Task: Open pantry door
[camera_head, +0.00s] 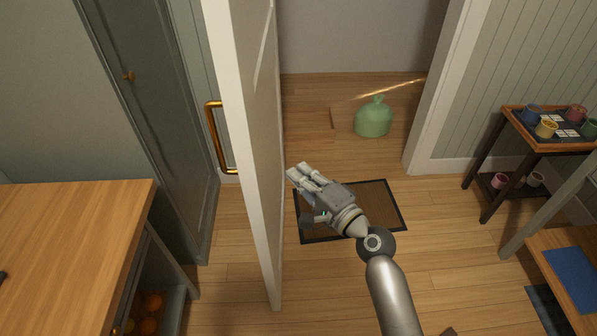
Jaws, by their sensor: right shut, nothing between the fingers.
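The white pantry door (252,120) stands swung open, seen nearly edge-on left of the middle. Its brass handle (216,140) is on the door's left face. My right gripper (297,172) is shut and empty, on the right side of the door. Its fingertips are close to the door's right face; I cannot tell whether they touch it. The doorway behind is open, with the white frame (440,85) on its right. My left gripper is not in view.
A green sack (373,117) stands on the floor inside the doorway. A dark-edged mat (385,200) lies under my right gripper. A wooden counter (70,240) and grey cabinet (150,110) are at left. A small table with cups (555,145) is at right.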

